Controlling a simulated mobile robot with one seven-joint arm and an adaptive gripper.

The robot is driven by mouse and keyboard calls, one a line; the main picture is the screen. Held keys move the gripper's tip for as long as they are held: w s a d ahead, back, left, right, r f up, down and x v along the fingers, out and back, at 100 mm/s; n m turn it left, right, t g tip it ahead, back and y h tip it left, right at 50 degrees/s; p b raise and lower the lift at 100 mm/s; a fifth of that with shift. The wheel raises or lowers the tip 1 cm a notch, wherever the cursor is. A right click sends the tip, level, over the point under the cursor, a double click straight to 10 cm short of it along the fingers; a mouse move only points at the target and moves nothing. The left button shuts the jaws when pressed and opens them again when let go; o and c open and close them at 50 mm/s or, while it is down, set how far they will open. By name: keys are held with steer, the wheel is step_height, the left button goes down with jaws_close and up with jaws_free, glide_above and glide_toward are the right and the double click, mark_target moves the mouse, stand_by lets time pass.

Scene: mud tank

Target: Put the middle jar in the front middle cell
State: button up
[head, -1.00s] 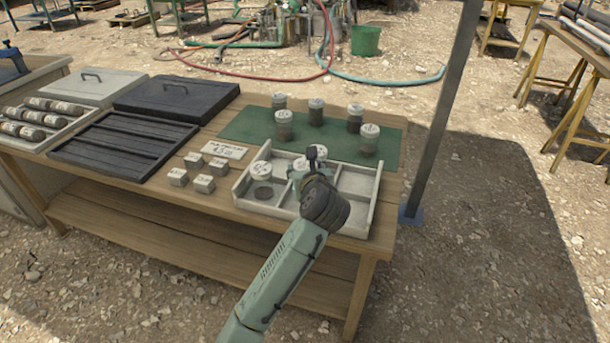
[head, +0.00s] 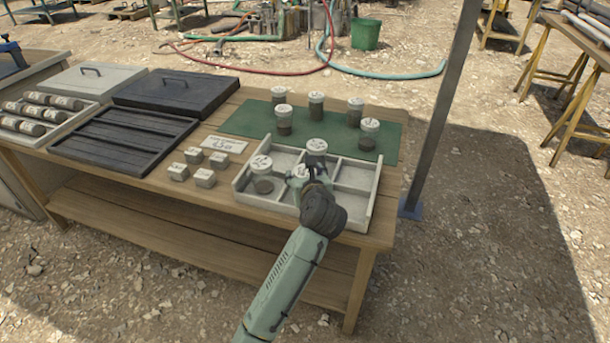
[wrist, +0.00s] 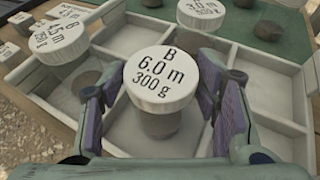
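The middle jar (wrist: 162,83) has a white lid marked "B 6.0 m 300 g" and a darker body. My gripper (wrist: 160,88) has one finger on each side of the lid, close against it, and appears shut on it. In the head view the jar's pale lid (head: 298,172) shows beside my gripper (head: 312,174), low over the front middle cell of the pale divided tray (head: 355,226). I cannot tell whether its base touches the cell floor.
One jar (head: 262,164) stands in the front left cell. Another jar (head: 316,147) stands behind my gripper, apparently in the back middle cell. Several jars stand on the green mat (head: 240,122). Small blocks (head: 204,178) lie left of the tray. The front right cell (wrist: 275,95) looks empty.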

steer(key=shift+o, duration=1)
steer(key=shift+r+p, duration=0.25)
steer(key=shift+p, duration=0.05)
steer(key=shift+s, duration=0.3)
steer(key=b+v, duration=0.3)
steer(key=v, duration=0.8)
steer(key=shift+s+r, duration=0.15)
steer(key=shift+r, duration=0.05)
